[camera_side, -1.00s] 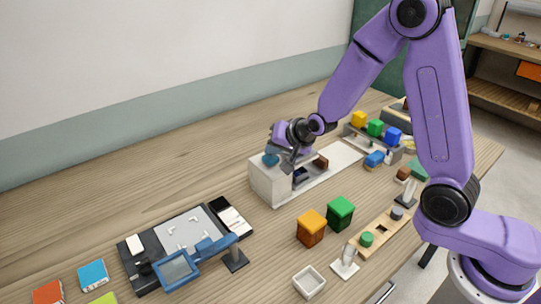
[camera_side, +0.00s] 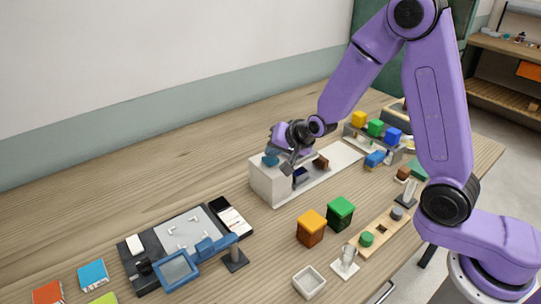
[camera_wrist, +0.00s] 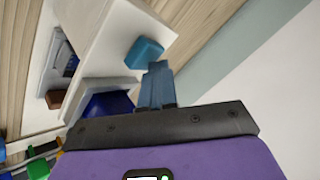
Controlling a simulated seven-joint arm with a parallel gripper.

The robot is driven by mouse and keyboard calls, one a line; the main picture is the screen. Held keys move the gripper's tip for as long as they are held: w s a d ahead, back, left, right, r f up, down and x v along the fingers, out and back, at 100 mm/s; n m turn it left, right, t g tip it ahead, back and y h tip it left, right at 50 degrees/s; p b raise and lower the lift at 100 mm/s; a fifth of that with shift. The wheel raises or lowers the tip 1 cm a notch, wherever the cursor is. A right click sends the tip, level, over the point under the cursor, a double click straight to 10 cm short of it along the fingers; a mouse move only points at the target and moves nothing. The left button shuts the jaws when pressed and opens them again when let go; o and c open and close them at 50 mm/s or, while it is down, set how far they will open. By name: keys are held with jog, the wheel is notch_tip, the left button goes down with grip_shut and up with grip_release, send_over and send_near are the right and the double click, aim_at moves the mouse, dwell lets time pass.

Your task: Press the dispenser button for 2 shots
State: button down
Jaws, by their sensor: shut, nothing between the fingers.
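The dispenser (camera_side: 268,185) is a white block with a long base on the table, just left of the middle in the side view. Its blue button (camera_side: 270,160) sits on top. In the wrist view the button (camera_wrist: 145,52) is a blue block on the white top. My gripper (camera_side: 290,167) is low over the dispenser, tilted, right beside the button. In the wrist view my gripper's blue fingertips (camera_wrist: 158,68) are together and empty, at the button's edge. I cannot tell whether they touch it. A dark blue thing (camera_wrist: 108,104) shows beside the fingers, partly hidden.
Orange (camera_side: 311,230) and green (camera_side: 340,212) boxes stand in front of the dispenser. A rack with yellow, green and blue blocks (camera_side: 375,128) is behind to the right. A blue-framed magnifier (camera_side: 180,270) and dark board are at left. The table behind the dispenser is clear.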

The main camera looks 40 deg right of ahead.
aim_at(273, 159)
jog(key=shift+r, duration=1)
notch_tip(273, 159, up, 5)
dwell(0.3)
dwell(0.5)
